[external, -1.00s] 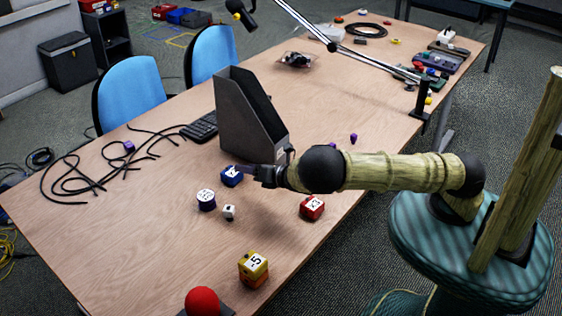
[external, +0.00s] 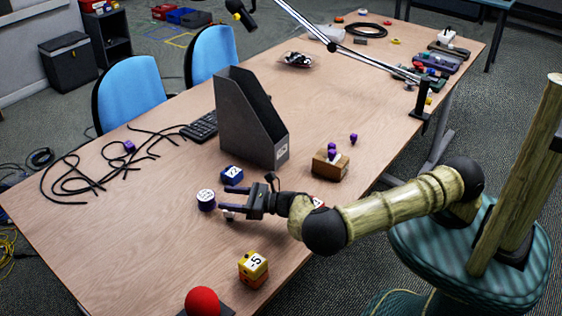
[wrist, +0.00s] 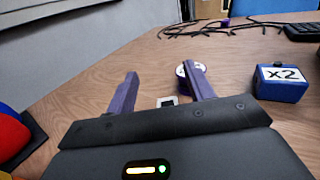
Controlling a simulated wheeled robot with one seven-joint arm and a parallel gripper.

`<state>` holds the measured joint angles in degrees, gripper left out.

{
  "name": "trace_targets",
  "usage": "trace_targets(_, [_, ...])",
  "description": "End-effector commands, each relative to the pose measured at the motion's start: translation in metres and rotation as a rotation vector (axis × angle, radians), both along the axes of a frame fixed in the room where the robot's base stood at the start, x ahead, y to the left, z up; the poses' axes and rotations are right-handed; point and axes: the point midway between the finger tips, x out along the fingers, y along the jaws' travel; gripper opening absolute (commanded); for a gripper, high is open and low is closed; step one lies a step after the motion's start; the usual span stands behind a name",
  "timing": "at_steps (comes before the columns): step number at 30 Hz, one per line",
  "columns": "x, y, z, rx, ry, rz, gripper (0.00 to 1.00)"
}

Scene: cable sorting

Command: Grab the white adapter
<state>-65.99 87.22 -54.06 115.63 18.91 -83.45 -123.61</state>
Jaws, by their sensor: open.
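The white adapter is a small white block (external: 228,215) on the table, partly covered by my gripper in the external view. In the wrist view the adapter (wrist: 167,102) shows low between the two fingers, its lower part cut off by the gripper body. My gripper (external: 226,201) is open and empty, its purple-grey fingers pointing left over the table close to the adapter. In the wrist view the fingers (wrist: 160,72) are spread apart with the adapter between them. I cannot tell the exact height of the fingers above it.
A blue X2 cube (external: 232,175) is close by. A dark file holder (external: 250,120) stands behind. A yellow-red cube (external: 253,268) and a red ball (external: 202,301) are nearer the front.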

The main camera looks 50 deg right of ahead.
Motion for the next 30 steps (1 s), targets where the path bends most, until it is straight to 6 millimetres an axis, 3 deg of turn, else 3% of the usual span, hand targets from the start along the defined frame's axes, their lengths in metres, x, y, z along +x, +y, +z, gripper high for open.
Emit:
trace_targets(8, [0.0, 0.0, -0.003, 0.0, 0.001, 0.0, 0.53])
trace_targets(17, [0.0, -0.001, -0.046, -0.001, 0.002, -0.001, 0.53])
trace_targets(24, [0.025, 0.013, -0.046, 0.001, 0.0, 0.0, 0.53])
trace_targets(30, [0.026, 0.015, -0.046, 0.0, 0.0, 0.0, 0.53])
